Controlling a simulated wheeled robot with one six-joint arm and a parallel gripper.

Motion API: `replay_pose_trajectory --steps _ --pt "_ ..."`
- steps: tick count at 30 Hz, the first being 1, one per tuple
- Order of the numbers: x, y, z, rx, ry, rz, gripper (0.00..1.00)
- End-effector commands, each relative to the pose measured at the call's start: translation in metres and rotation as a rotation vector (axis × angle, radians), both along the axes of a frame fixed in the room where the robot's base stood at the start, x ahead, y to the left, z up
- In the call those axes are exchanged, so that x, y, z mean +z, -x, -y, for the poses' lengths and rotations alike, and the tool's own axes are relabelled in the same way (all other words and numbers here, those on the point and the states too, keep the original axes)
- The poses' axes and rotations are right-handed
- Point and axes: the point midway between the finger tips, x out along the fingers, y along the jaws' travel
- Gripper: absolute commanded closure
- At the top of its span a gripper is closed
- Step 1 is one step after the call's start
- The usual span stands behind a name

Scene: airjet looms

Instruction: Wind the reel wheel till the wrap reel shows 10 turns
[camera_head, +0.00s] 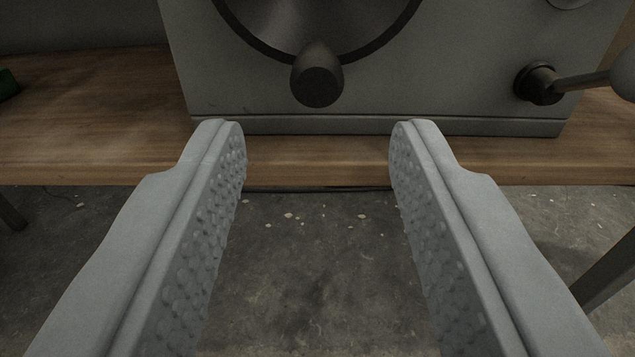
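The reel wheel (268,32) is a dark disc with a black rim on the front of a grey machine housing; only its lower part shows, cut off by the top edge. A dark rounded handle knob (317,80) sticks out toward me at the wheel's bottom. My gripper (317,135) is open and empty, its two grey studded fingers wide apart. The fingertips show below the knob, one to each side of it in the picture, and do not touch it. No turn count is in view.
A lever (590,82) with a round end sticks out at the housing's lower right. The grey housing (450,70) stands on a wooden bench (90,110). A small green object (8,84) is at the left edge. The concrete floor shows between the fingers.

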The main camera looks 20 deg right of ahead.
Motion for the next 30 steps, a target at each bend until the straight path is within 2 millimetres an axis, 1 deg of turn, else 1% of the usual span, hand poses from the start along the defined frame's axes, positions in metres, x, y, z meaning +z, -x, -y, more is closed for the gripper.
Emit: replay_pose_trajectory --steps 3,20,30 --pt "0.000 -0.012 0.003 -0.001 -0.001 0.000 0.60" --pt "0.000 -0.064 0.017 0.000 0.000 0.000 0.60" --pt "0.001 -0.067 0.018 0.001 0.000 -0.001 0.60"
